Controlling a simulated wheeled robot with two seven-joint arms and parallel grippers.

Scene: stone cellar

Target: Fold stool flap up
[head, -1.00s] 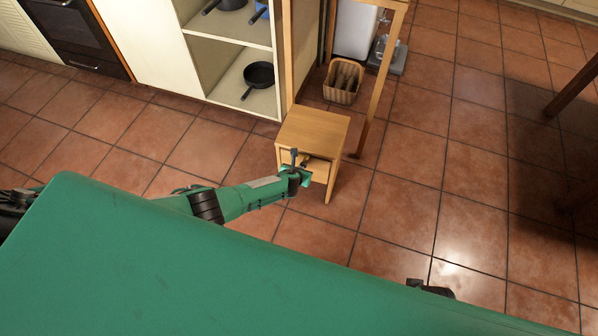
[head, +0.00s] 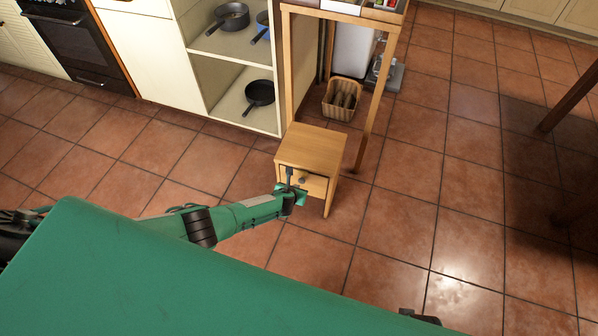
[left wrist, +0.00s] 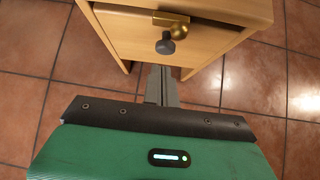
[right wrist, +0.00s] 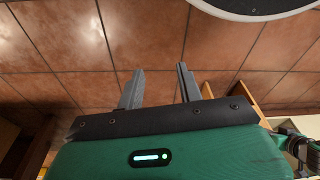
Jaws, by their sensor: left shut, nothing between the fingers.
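The small wooden stool (head: 311,146) stands upright on the tiles in the head view, with a square top and straight legs. Its front panel (head: 315,184) faces me and shows a dark knob. In the left wrist view the panel (left wrist: 120,32) sits under the top edge, with a brass fitting (left wrist: 169,23) and the grey knob (left wrist: 165,45). I cannot tell whether this panel is the flap. My left gripper (head: 289,177) is shut and empty, in front of the panel; its fingers (left wrist: 160,72) point just below the knob. My right gripper (right wrist: 158,78) is open and empty over the floor.
A wooden table frame (head: 290,60) stands right behind the stool, with a wicker basket (head: 341,101) under it. A cabinet with pans (head: 258,94) is at the back left. Dark table legs (head: 570,98) show at the right. Open tiles lie between.

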